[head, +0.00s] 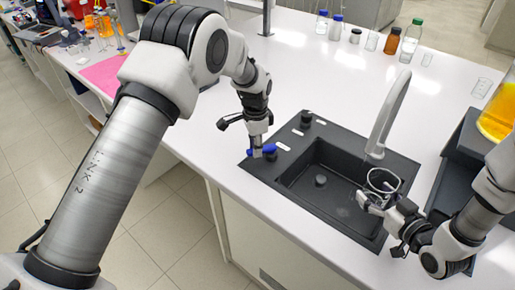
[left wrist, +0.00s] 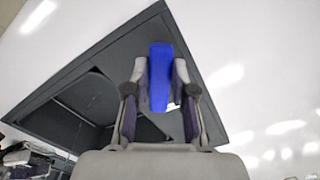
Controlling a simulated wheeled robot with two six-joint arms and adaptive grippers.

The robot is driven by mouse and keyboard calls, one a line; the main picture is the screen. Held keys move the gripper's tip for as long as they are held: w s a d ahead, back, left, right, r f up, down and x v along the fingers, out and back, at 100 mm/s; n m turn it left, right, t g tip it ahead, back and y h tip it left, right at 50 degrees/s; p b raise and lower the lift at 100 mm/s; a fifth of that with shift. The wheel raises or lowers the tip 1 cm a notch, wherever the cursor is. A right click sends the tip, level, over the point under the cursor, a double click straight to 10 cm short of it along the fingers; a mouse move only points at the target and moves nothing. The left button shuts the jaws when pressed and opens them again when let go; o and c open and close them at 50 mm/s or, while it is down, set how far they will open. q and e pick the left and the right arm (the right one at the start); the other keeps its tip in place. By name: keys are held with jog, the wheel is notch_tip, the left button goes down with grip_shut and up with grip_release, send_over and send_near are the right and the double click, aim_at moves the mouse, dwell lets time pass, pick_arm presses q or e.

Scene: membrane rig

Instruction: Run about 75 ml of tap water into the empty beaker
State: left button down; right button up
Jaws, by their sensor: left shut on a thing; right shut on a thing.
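The glass beaker (head: 384,180) is below the spout of the white tap (head: 391,105), over the right part of the sink. My right gripper (head: 370,200) is shut on the beaker. No water stream or level in it can be made out. The blue tap handle (head: 269,149) is at the sink's left corner. My left gripper (head: 258,152) is shut on this handle. In the left wrist view the blue handle (left wrist: 160,75) stands between the two fingers.
The black sink (head: 320,160) is set into the white bench (head: 300,75). Several bottles, one brown (head: 392,41), stand at the back. A flask of orange liquid (head: 497,115) is at the right, near my right arm. A pink sheet (head: 103,74) lies far left.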

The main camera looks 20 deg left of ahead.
pick_arm(q)
jog(key=shift+w+a+m, duration=0.3)
jog(key=shift+w+m, duration=0.1)
jog(key=shift+m, duration=0.7)
jog(key=c, duration=1)
grip_release()
jog(key=shift+o, duration=0.2)
notch_tip(320, 180, up, 12)
jog(key=shift+w, duration=0.1)
